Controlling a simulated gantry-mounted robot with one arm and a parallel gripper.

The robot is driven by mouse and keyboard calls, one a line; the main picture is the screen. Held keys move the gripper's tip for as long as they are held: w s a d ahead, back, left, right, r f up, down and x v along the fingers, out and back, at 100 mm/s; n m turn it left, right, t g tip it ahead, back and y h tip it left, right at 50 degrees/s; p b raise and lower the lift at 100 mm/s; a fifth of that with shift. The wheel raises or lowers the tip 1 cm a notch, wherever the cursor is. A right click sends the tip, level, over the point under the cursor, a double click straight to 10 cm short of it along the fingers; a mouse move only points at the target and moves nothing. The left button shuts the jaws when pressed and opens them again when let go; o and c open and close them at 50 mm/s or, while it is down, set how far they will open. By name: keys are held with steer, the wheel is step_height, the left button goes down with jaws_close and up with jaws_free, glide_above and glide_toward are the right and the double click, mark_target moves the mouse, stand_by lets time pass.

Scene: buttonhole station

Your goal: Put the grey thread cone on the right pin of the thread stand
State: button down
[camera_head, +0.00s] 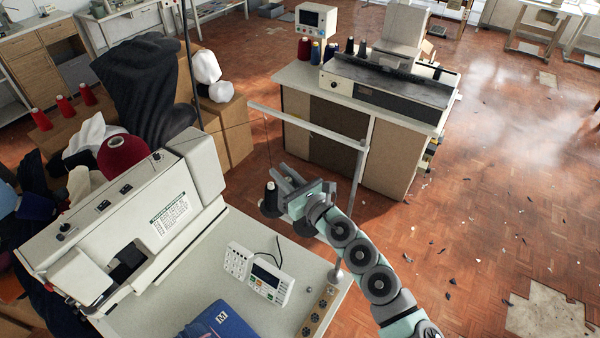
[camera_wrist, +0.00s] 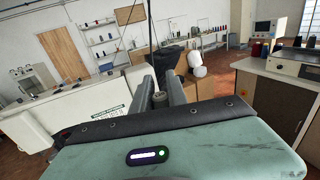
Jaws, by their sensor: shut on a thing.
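In the head view my gripper (camera_head: 284,178) is over the far edge of the sewing table, beside the thread stand (camera_head: 352,195). The stand has an upright pole and a crossbar. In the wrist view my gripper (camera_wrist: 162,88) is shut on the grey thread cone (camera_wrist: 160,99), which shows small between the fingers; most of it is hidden. A dark cone (camera_head: 270,199) stands just left of the fingers, with a thread running up towards the crossbar. A dark round shape shows under my gripper. The right pin cannot be made out, nor whether the held cone touches it.
A control panel (camera_head: 258,275) and blue cloth (camera_head: 218,322) lie on the table. A second station (camera_head: 365,120) stands behind. Open floor lies at right.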

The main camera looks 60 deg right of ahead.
steer(key=s+d, duration=0.4)
step_height(320, 180, down, 10)
steer(key=b, duration=0.7)
steer(key=shift+w+a+h+b, duration=0.15)
steer(key=shift+a+h+b, duration=0.05)
steer(key=shift+h+b, duration=0.2)
steer(key=shift+f+b, duration=0.25)
steer(key=shift+b, duration=0.15)
stand_by(0.7)
steer(key=c, duration=1.2)
jaws_free()
steer(key=shift+c, duration=0.2)
steer(key=shift+r, duration=0.15)
step_height(320, 180, up, 20)
steer(key=p, duration=0.7)
steer(key=shift+m, duration=0.3)
